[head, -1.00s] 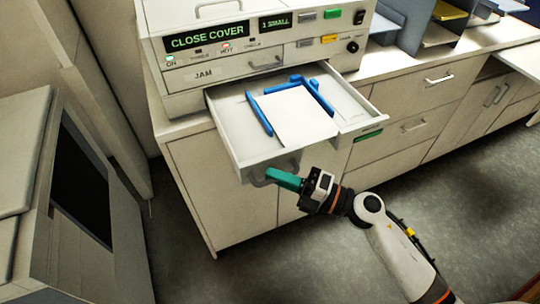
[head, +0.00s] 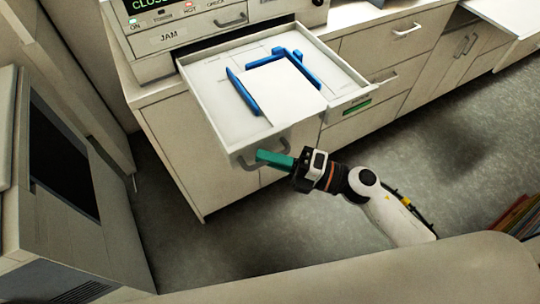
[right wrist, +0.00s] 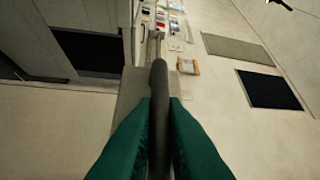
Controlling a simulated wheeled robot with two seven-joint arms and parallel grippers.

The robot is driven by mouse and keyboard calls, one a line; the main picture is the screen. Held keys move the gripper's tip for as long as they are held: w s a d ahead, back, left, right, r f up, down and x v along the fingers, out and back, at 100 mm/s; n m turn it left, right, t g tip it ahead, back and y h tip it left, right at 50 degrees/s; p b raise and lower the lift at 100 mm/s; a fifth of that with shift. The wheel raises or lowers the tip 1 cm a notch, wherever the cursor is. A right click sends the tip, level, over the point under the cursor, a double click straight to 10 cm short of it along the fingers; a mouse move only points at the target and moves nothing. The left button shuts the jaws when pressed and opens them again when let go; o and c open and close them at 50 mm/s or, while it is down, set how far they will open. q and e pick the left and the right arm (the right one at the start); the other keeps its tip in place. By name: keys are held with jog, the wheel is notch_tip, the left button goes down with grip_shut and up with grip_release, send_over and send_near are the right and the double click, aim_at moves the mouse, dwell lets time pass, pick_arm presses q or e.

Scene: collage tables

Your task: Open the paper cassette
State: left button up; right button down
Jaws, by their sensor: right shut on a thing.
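The paper cassette (head: 210,99) is a white drawer pulled well out from the front of the printer (head: 165,45). A white paper stack (head: 283,90) lies in it between blue guides (head: 242,92). My right gripper (head: 262,157) has green fingers and is at the grey handle (head: 245,163) on the cassette's front. In the right wrist view the green fingers (right wrist: 160,115) are closed on both sides of the handle bar (right wrist: 158,85). My left gripper is not in view.
Cabinets with drawers (head: 385,80) run along the right under the counter. A large grey machine (head: 85,215) stands at the left. The floor (head: 440,150) in front of the cabinets is clear. Books (head: 520,217) show at the lower right edge.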

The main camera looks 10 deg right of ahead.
jog(key=c, duration=1.8)
grip_release()
jog(key=shift+o, duration=0.2)
jog(key=shift+s+d+f, duration=0.1)
jog(key=shift+d+f, duration=0.1)
jog(key=shift+d, duration=0.1)
jog(key=b+v, duration=0.5)
jog(key=v, duration=0.6)
jog(key=shift+d, duration=0.2)
